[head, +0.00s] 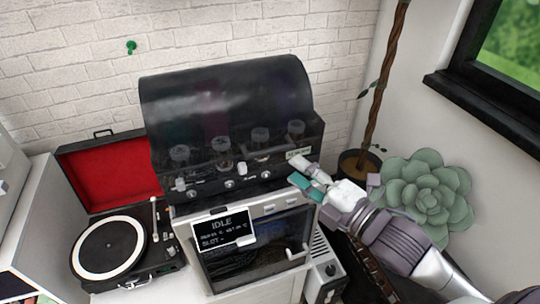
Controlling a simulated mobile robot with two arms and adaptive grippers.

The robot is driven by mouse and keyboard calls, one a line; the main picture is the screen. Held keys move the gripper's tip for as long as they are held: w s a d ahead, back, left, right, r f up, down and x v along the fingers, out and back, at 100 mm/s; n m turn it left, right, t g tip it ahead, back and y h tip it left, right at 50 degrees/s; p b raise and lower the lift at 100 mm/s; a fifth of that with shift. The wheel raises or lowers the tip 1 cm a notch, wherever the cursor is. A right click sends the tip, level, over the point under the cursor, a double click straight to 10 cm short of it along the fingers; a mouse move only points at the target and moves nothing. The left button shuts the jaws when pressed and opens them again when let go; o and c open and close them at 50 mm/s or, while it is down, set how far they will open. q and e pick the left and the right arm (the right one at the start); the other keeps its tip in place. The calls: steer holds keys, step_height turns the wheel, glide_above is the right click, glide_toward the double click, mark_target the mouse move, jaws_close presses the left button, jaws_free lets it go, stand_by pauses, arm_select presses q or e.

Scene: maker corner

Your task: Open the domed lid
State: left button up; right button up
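The domed lid (226,95) is a dark, glossy, see-through curved cover on top of the black machine at the centre of the head view. Several round clear pieces with metal parts show in a row at its lower front. I cannot tell whether the lid's front edge is fully down. My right gripper (304,184), with teal pads, is at the machine's front right corner, just below the small pale label (299,154). It looks empty; its finger gap is unclear, as is whether it touches the machine. My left gripper is not in view.
An open record player (110,247) with a red-lined case stands close on the left. A succulent (428,195) and a potted trunk (360,163) stand right.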

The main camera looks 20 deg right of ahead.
mark_target(272, 152)
steer(key=p+x, duration=0.2)
steer(key=x, duration=0.7)
steer(key=shift+s, duration=0.1)
steer(key=shift+c, duration=0.3)
jaws_close()
